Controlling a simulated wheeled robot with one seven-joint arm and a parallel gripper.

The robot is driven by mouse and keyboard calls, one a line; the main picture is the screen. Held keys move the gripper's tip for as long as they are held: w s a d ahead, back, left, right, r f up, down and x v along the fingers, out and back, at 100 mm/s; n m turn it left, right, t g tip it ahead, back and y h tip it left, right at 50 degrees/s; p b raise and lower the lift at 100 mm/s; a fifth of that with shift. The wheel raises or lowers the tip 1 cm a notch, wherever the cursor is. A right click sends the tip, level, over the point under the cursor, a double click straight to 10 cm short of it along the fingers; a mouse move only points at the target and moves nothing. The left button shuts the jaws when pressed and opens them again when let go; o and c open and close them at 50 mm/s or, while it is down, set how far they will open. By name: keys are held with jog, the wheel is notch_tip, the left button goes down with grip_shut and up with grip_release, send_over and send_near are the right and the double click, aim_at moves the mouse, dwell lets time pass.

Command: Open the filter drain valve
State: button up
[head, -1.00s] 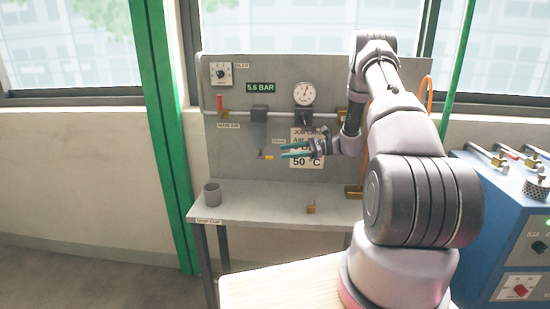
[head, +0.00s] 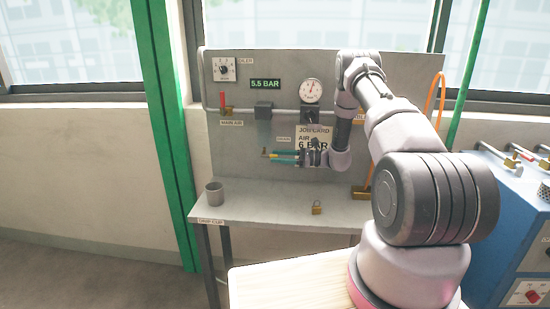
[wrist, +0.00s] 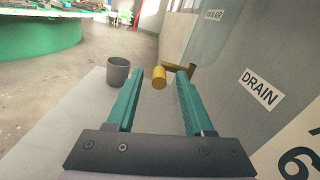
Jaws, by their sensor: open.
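The drain valve (wrist: 160,76) shows a yellow grip on a brass stem, beside the panel and left of the white DRAIN label (wrist: 259,89) in the wrist view. In the head view the valve's yellow part (head: 276,155) sits under the grey filter unit (head: 263,112). My gripper (head: 272,155) is at the panel with its green fingers pointing left. In the wrist view my gripper (wrist: 154,80) is open, and the yellow grip appears between the fingertips, toward the right finger. I cannot tell whether a finger touches it.
A grey cup (head: 213,194) stands on the bench (head: 270,208) at the left, below the valve. A brass padlock (head: 316,207) lies on the bench. The panel carries a gauge (head: 311,91), a red-handled main air valve (head: 223,101) and a job card (head: 316,132).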

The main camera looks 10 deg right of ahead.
jog(key=shift+x, duration=0.9)
grip_shut()
jog(key=shift+s+f+y, duration=0.1)
jog(key=shift+f+y, duration=0.35)
jog(key=shift+y, duration=0.25)
jog(key=shift+a+f+t+y, duration=0.1)
jog(key=shift+f+t+y, duration=0.2)
jog(key=shift+y, duration=0.4)
jog(key=shift+a+f+t+y, duration=0.1)
jog(key=shift+f+t+y, duration=0.1)
jog(key=shift+t+y, duration=0.35)
grip_release()
